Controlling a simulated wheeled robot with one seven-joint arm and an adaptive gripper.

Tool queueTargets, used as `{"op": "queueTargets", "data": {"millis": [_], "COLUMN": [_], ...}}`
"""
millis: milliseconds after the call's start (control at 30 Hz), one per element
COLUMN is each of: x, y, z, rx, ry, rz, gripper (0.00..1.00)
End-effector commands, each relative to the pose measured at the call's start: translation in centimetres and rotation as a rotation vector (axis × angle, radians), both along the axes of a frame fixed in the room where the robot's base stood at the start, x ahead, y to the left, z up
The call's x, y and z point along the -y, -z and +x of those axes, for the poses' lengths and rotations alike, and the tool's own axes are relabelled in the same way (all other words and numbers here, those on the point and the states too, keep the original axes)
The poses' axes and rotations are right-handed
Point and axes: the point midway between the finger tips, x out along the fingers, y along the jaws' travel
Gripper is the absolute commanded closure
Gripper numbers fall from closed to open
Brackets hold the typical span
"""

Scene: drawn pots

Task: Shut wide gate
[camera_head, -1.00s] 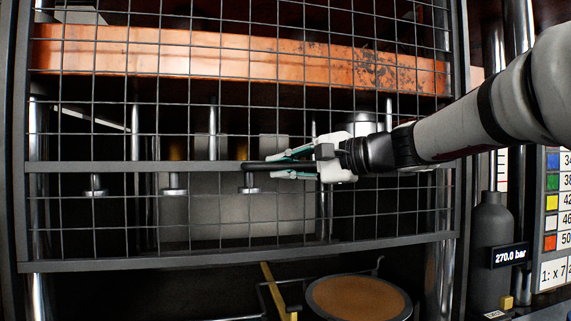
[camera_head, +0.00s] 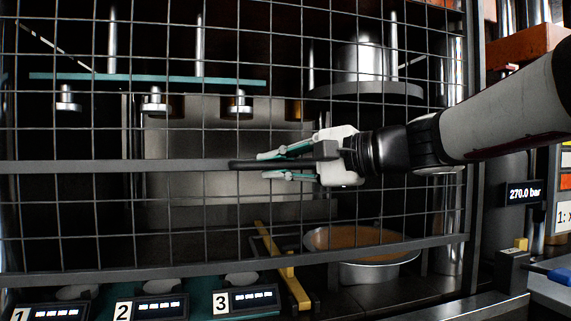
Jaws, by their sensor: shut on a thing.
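The wide gate is a dark wire-mesh panel in a grey frame, with a middle crossbar (camera_head: 120,166) and a bottom rail (camera_head: 130,273). It spans most of the head view in front of a machine. A short black handle (camera_head: 246,164) sits at mid-height on the crossbar. My gripper (camera_head: 285,165) reaches in from the right, its teal-lined fingers above and below the handle, shut on it. The gate's bottom rail hangs a little above the numbered displays and the sill.
Behind the mesh are a round pan (camera_head: 385,268) of brown material, a yellow bar (camera_head: 282,265) and several hanging metal plungers. Numbered displays (camera_head: 246,300) line the front below. A 270.0 bar readout (camera_head: 524,193) and a blue-handled part (camera_head: 561,276) are at the right.

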Motion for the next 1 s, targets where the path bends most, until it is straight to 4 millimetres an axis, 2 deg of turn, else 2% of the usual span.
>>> {"op": "queueTargets", "data": {"millis": [33, 300, 500, 700, 1000], "x": [0.0, 0.0, 0.0, 0.0, 0.0], "y": [1.9, 7.1, 10.4, 12.5, 13.9], "z": [0.1, 0.0, 0.0, -0.1, 0.0], "rx": [0.000, 0.000, 0.000, 0.000, 0.000], "ry": [-0.002, -0.003, -0.003, -0.002, -0.002], "rz": [-0.003, -0.004, -0.004, -0.003, -0.004], "gripper": [1.00, 1.00, 1.00, 1.00, 1.00]}}
